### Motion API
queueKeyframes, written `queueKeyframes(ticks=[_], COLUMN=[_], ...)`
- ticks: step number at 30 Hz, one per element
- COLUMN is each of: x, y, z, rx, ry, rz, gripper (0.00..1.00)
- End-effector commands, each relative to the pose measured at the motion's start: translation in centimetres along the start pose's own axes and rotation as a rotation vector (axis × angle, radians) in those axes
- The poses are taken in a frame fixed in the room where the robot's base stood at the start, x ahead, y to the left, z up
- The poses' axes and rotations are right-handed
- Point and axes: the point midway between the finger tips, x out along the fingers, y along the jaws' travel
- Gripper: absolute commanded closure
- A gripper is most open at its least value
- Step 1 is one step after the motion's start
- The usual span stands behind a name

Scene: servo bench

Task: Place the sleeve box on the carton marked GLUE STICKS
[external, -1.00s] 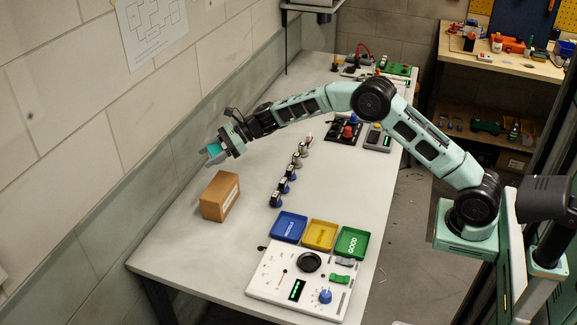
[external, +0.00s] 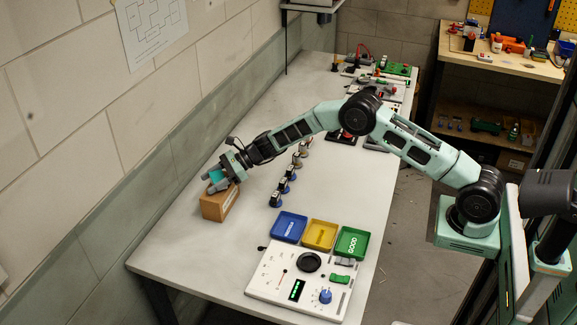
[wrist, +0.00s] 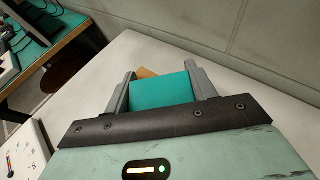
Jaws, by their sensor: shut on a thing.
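The sleeve box is a teal box (wrist: 160,92) held between the two fingers of my gripper (wrist: 158,88). In the external view, my gripper (external: 219,180) is over the brown carton (external: 219,204), and the teal box (external: 216,175) shows between its fingers at the carton's top. I cannot tell whether the box touches the carton. The carton stands on the bench near the wall, with a pale label on its side that is too small to read. In the wrist view, only a small brown bit of the carton (wrist: 146,73) shows behind the box.
Several small servos (external: 283,187) stand in a row right of the carton. Blue (external: 289,227), yellow (external: 320,235) and green (external: 352,243) trays and a white control panel (external: 270,283) lie nearer the front. The bench (external: 190,255) is clear around the carton.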

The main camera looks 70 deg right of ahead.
Motion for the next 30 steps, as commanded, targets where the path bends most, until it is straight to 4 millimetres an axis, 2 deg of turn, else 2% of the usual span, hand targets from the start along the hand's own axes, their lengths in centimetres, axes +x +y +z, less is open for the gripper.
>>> queueKeyframes(ticks=[5,6,8,20,23,30], x=[0.1,0.1,0.1,-0.4,-1.8,-6.9], y=[0.0,0.0,0.0,-0.1,-0.2,-0.1], z=[-0.4,-0.4,-0.3,0.1,-0.1,-0.1], rx=[0.001,0.001,0.001,0.001,0.002,0.001], ry=[0.000,0.000,0.001,0.001,0.000,0.000], rz=[0.000,0.000,0.000,-0.002,-0.004,-0.004], gripper=[0.67,0.39,0.22,0.22,0.22,0.22])
